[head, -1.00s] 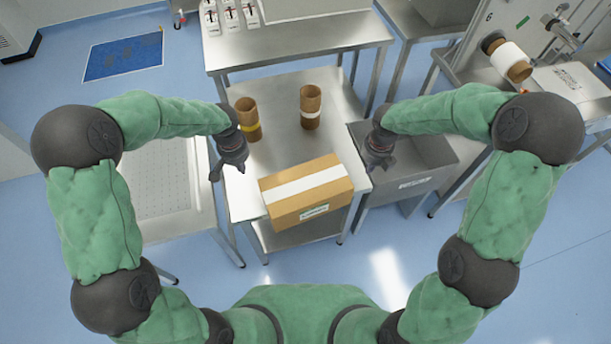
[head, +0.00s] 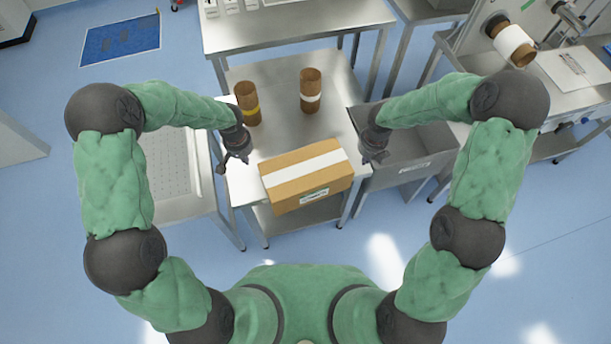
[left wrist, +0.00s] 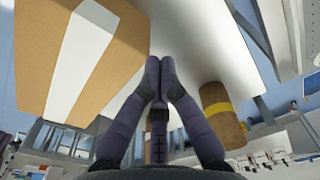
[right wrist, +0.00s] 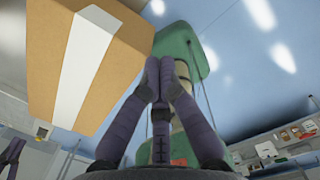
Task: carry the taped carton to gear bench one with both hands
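The taped carton (head: 298,192), brown with a white tape strip and a label on its front, lies slightly turned at the front edge of a steel table (head: 262,80). It also shows in the left wrist view (left wrist: 112,55) and the right wrist view (right wrist: 122,50). My left gripper (head: 240,160) is just left of the carton and my right gripper (head: 373,158) is just right of it. Both are apart from it and empty, with their fingertips together in the wrist views (left wrist: 160,68) (right wrist: 160,68). I cannot tell which bench is gear bench one.
A yellow-banded brown core (head: 247,104) and a white-banded one (head: 310,91) stand behind the carton. A grey bin (head: 415,150) is at the right, a perforated table (head: 165,165) at the left. A higher steel bench (head: 295,32) stands behind. Blue floor is free at the front right.

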